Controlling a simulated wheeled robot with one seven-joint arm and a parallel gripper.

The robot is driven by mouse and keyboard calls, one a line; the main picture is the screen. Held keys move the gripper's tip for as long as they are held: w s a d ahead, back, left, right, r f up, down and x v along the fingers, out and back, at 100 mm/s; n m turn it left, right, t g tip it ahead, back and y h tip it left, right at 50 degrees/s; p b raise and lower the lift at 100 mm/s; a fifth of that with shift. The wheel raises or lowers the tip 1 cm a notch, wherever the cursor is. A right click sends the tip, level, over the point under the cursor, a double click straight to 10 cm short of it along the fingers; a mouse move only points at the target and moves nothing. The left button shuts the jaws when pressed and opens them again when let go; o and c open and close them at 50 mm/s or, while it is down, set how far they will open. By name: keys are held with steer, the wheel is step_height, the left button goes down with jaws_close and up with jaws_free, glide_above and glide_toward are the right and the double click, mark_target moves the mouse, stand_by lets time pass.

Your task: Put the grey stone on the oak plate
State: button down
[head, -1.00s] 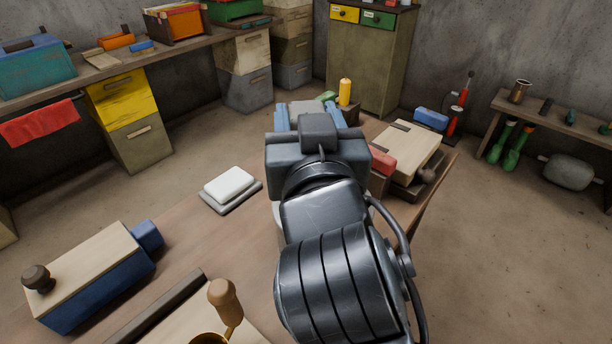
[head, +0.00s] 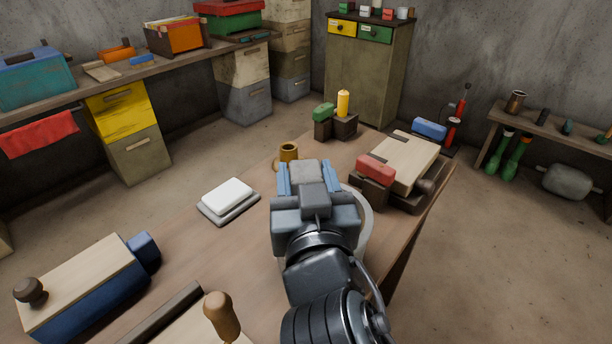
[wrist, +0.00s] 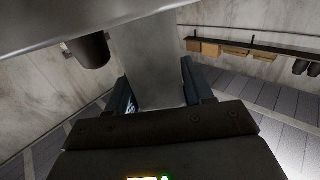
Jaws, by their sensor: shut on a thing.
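My gripper (head: 306,178) is over the table, its blue fingers shut on a grey block, which I take as the grey stone (head: 307,171). In the wrist view the stone (wrist: 150,62) stands between the two dark blue fingers (wrist: 160,92). Its far end is hidden. A pale round rim (head: 367,222) shows to the right of my gripper, mostly hidden behind it. I cannot tell any thing for sure as the oak plate; a pale wooden board (head: 407,162) lies on dark wood at the table's right side.
A brass-coloured mug (head: 289,152) stands just beyond my gripper. A red block (head: 376,168) sits on dark wood to its right. White and grey slabs (head: 228,195) lie left. A blue box with a wooden lid (head: 85,285) is at front left. Bare table lies between them.

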steer(key=shift+c, duration=2.2)
jaws_free()
steer(key=shift+f, duration=0.1)
steer(key=s+d+b, duration=0.1)
steer(key=s+b, duration=0.1)
steer(key=s, duration=1)
steer(key=shift+d, duration=0.4)
